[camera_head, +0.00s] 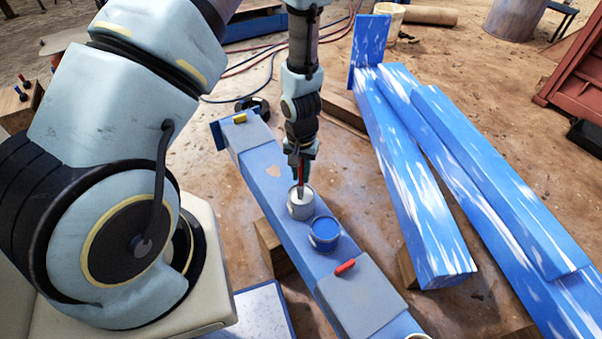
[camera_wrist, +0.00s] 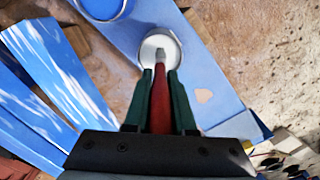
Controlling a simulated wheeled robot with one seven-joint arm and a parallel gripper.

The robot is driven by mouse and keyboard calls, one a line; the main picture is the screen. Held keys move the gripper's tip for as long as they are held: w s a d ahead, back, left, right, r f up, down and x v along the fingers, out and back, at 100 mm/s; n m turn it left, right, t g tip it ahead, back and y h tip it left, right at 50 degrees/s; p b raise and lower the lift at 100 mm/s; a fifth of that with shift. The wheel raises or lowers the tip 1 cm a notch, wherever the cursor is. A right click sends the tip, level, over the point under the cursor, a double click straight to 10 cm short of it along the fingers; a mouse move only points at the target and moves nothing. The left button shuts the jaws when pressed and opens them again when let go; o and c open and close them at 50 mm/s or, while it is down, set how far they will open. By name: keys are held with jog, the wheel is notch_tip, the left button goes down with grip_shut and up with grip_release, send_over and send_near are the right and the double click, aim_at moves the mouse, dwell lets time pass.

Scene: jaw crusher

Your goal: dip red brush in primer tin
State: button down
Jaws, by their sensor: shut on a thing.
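The red brush (camera_wrist: 160,108) is gripped between the two green fingers of my gripper (camera_wrist: 160,82), bristles pointing away from the wrist. Its red handle also shows in the head view (camera_head: 300,172), roughly upright. The primer tin (camera_head: 300,207), a small grey tin with pale contents, stands on the blue beam right below my gripper. In the wrist view, the brush tip overlaps the mouth of the tin (camera_wrist: 170,42). I cannot tell whether the bristles touch the primer or are just above it.
A blue paint tin (camera_head: 325,233) stands close beside the primer tin. A red-handled item (camera_head: 345,267) lies on a grey patch of the beam (camera_head: 270,180), and a yellow item (camera_head: 240,118) lies at its far end. More blue beams (camera_head: 410,180) lie to the right.

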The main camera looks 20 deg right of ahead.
aim_at(301, 163)
jog(key=shift+r+p, duration=1.4)
jog(key=shift+r, duration=0.45)
jog(key=shift+r, duration=0.1)
notch_tip(301, 163, up, 5)
jog(key=p, duration=0.4)
jog(key=shift+w+a, duration=0.1)
